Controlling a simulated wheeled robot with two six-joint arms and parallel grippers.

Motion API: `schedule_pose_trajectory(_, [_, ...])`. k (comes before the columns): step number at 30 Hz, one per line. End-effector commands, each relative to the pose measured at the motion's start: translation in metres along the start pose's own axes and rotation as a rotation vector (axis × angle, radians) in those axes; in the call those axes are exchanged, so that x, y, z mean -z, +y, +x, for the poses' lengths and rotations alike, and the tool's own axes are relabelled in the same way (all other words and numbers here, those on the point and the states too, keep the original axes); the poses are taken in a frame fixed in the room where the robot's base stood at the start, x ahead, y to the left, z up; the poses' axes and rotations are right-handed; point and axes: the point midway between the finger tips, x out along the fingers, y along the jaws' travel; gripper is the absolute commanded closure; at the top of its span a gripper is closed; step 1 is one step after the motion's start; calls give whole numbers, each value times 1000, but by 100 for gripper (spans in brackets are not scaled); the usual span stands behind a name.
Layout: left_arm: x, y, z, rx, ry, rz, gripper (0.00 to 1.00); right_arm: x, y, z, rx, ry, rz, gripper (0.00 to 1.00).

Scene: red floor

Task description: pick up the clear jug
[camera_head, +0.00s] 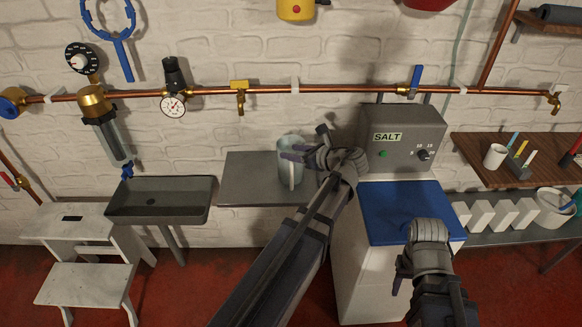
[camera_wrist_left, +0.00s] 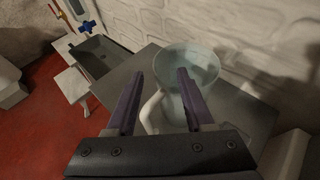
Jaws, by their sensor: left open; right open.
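The clear jug (camera_head: 291,178) stands upright on the grey shelf (camera_head: 240,180) against the wall. In the left wrist view the jug (camera_wrist_left: 199,62) shows its open rim, and its pale handle (camera_wrist_left: 152,113) faces the gripper. My left gripper (camera_head: 291,153) is open at the jug, partly covering it in the head view. In the left wrist view my left gripper (camera_wrist_left: 160,74) has its handle between the purple fingers, with the right finger in front of the jug's body. I cannot tell whether they touch. My right gripper (camera_head: 404,262) is open and empty by the blue lid.
A grey salt machine (camera_head: 400,142) with a blue lid (camera_head: 390,205) stands right of the shelf. A sink (camera_head: 160,200) and white step stool (camera_head: 85,235) are to the left. A copper pipe (camera_head: 330,90) with taps runs above. The shelf's left part is clear.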

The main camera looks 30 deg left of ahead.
Motion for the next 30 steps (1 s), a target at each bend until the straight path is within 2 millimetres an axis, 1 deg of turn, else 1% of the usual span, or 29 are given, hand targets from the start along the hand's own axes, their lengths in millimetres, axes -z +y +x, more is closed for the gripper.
schedule_pose_trajectory(5, [1,0,7,-1,0,-1,47,0,0,4,0,0,0,50])
schedule_pose_trajectory(8, [2,1,19,-2,0,-2,47,0,-1,10,0,0,0,50])
schedule_pose_trajectory(12, [3,1,41,-2,0,-1,47,1,-2,18,0,0,0,50])
schedule_pose_trajectory(15, [2,2,51,-1,0,-1,47,1,-2,21,0,0,0,50])
schedule_pose_trajectory(22, [0,2,52,1,0,0,47,1,-2,20,0,0,0,50])
schedule_pose_trajectory(30, [0,2,52,0,0,0,78,1,-2,20,0,0,0,50])
